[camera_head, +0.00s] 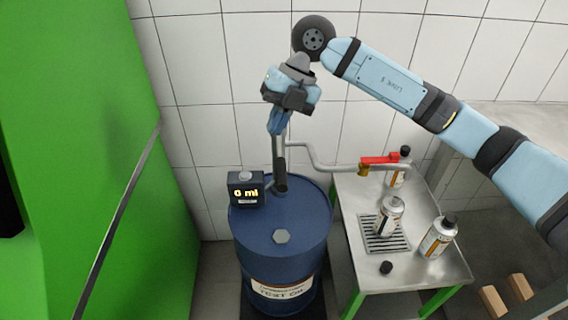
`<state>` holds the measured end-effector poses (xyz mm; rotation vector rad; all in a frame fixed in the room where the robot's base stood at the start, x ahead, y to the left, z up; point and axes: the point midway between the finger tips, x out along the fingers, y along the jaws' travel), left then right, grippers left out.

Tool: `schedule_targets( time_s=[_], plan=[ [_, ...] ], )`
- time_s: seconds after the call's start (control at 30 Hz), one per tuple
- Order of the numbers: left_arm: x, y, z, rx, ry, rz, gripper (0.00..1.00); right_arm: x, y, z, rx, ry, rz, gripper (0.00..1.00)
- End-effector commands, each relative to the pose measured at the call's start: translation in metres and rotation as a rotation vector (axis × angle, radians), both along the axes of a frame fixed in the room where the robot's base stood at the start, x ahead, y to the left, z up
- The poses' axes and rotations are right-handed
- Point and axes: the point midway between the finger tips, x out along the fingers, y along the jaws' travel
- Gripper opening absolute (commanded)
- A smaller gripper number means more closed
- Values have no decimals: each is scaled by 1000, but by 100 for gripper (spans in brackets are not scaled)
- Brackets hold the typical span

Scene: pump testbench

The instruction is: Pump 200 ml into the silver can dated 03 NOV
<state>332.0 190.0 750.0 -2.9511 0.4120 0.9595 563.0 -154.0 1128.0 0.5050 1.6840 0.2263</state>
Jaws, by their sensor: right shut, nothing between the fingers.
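My right gripper (276,126) points down above the blue drum (257,222), shut and empty, close to the upper end of the pump (279,150); I cannot tell whether it touches it. A meter (245,190) on the drum reads 0 ml. A pipe (335,168) runs right to a tap with a red lever (380,160). A silver can (390,216) without a black cap stands on the drip grate (372,241). A black-capped can (438,238) stands to its right, and another (399,176) stands behind, partly hidden by the tap. The label dates are unreadable. My left gripper is out of view.
A loose black cap (386,267) lies on the steel table (420,274) in front of the grate. A green panel (75,130) fills the left side. Wooden blocks (521,288) lie at the lower right. A tiled wall (210,120) stands behind.

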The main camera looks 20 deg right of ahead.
Motion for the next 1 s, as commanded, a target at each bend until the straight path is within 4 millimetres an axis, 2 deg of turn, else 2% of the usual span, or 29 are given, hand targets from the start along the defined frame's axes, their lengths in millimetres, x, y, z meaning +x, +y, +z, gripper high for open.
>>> schedule_targets(
  time_s=[0.03,0.1,0.23,0.67,0.83,1.0],
  plan=[
    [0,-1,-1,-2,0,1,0,7,-14,5,-75,-12,-28,0],
    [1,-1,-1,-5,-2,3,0,13,-30,9,-159,-19,-61,0],
    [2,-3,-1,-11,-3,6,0,19,-47,15,-243,-23,-101,0],
    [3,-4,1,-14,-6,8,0,20,-49,14,-260,-24,-108,0],
    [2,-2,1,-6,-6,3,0,18,-45,-3,-260,-20,-106,0],
    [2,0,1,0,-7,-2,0,16,-38,-37,-259,-19,-106,0]
  ],
)
